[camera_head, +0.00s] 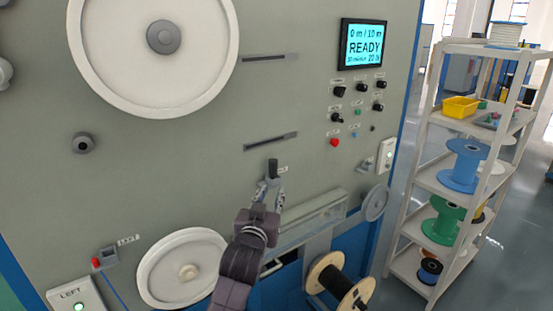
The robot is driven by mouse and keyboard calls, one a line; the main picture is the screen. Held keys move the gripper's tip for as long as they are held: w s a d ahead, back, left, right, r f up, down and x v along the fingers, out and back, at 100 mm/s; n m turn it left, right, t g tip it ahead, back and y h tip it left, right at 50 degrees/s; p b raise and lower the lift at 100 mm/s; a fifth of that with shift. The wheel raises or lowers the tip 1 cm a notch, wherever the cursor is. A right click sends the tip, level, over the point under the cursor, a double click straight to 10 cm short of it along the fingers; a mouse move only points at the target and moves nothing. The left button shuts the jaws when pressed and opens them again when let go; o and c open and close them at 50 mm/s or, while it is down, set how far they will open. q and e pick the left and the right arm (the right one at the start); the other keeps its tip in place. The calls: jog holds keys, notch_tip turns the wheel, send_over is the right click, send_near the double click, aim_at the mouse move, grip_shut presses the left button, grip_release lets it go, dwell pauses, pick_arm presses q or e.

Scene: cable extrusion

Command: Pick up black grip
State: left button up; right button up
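The black grip (273,168) is a short dark upright handle on the grey machine panel, below the lower slot. My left gripper (270,184) reaches up from the bottom of the head view. Its fingertips are at the lower end of the black grip and overlap it in the picture. The fingers are small here, and I cannot tell whether they touch or close on the grip. The top of the grip shows clear of the fingers. My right gripper is not in view.
The grey panel (200,140) carries a large white reel (110,45) and a smaller one (165,268). A clear cover (315,218) juts out right of my gripper. A wooden spool (335,280) is below it. A shelf (420,180) with spools stands at right.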

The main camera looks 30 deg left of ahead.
aim_at(272, 168)
pick_arm(q)
jog(key=shift+n+t+y, duration=0.3)
jog(key=shift+y, duration=0.1)
jog(key=r, duration=0.1)
jog(key=w+a+r, duration=0.1)
jog(key=w+a+r+p, duration=0.1)
jog(key=r, duration=0.1)
jog(key=shift+w+a, duration=0.1)
jog(key=shift+w, duration=0.1)
jog(key=shift+w+a, duration=0.1)
jog(key=shift+w, duration=0.15)
jog(key=p+x, duration=0.1)
jog(key=x, duration=0.2)
jog(key=shift+w+a+f+p, duration=0.1)
jog(key=shift+p, duration=0.25)
jog(key=shift+w+a+f, duration=0.1)
jog(key=shift+w+a, duration=0.15)
jog(key=shift+w, duration=0.3)
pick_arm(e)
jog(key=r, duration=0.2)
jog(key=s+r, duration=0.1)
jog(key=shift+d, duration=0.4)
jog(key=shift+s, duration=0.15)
pick_arm(q)
grip_shut()
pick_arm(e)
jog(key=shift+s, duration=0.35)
